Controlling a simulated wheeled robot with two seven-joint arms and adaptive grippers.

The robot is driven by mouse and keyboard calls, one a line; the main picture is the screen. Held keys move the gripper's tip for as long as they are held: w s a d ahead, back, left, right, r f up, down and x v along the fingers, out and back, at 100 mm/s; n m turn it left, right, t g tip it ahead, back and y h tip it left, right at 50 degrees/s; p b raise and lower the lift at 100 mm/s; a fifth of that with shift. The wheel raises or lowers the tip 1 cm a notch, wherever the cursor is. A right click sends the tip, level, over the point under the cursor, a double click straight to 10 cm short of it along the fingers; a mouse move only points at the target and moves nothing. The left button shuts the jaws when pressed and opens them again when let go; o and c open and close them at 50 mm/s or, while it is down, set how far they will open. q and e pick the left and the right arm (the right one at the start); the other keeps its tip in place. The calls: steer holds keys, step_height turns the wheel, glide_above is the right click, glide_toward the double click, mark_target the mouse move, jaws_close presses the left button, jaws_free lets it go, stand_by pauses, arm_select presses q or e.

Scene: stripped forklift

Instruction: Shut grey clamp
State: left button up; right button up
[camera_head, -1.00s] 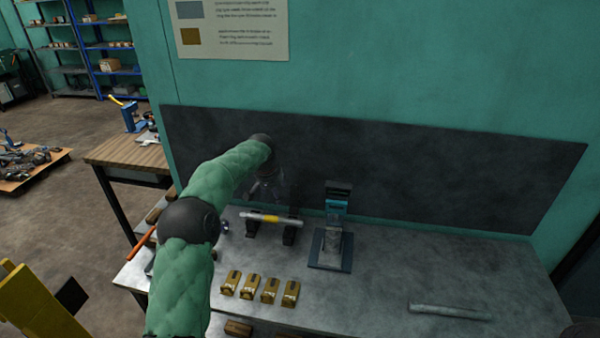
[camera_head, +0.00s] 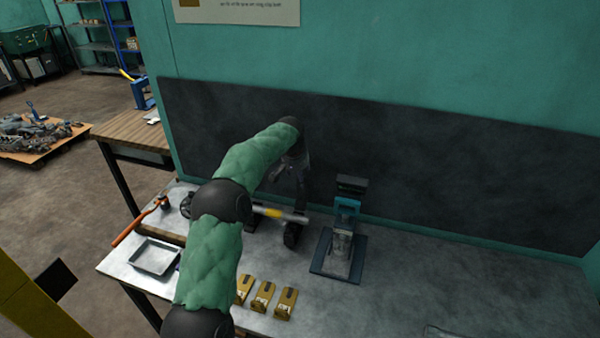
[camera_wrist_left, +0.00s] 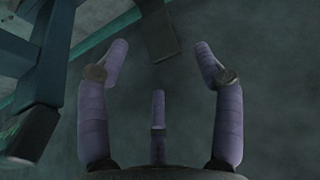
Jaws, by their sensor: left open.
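An upright clamp-like device (camera_head: 343,243) stands on the steel bench, with a dark flat base, a grey body, a teal upper part and a dark block on top. I cannot tell whether its jaw is open. My left gripper (camera_head: 297,192) is left of it, above the bench and close to a grey bar with a yellow band (camera_head: 275,212). In the left wrist view the gripper (camera_wrist_left: 160,55) is open and empty, with its fingers spread. A teal frame (camera_wrist_left: 65,60) fills the left of that view, and a dark block (camera_wrist_left: 158,30) shows beyond the fingertips. My right gripper is out of view.
Several brass blocks (camera_head: 263,297) sit at the front of the bench. A metal tray (camera_head: 155,257) and an orange-handled tool (camera_head: 140,222) lie to the left. A dark panel (camera_head: 430,180) rises behind. The bench right of the device is mostly clear.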

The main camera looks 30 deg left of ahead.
mark_target(303, 191)
arm_select(q)
steer(key=b+x, duration=0.1)
steer(key=x, duration=0.8)
steer(key=shift+b, duration=0.35)
steer(key=shift+r, duration=0.2)
steer(key=c, duration=1.3)
steer(key=o, duration=1.3)
steer(key=shift+w+f, duration=0.1)
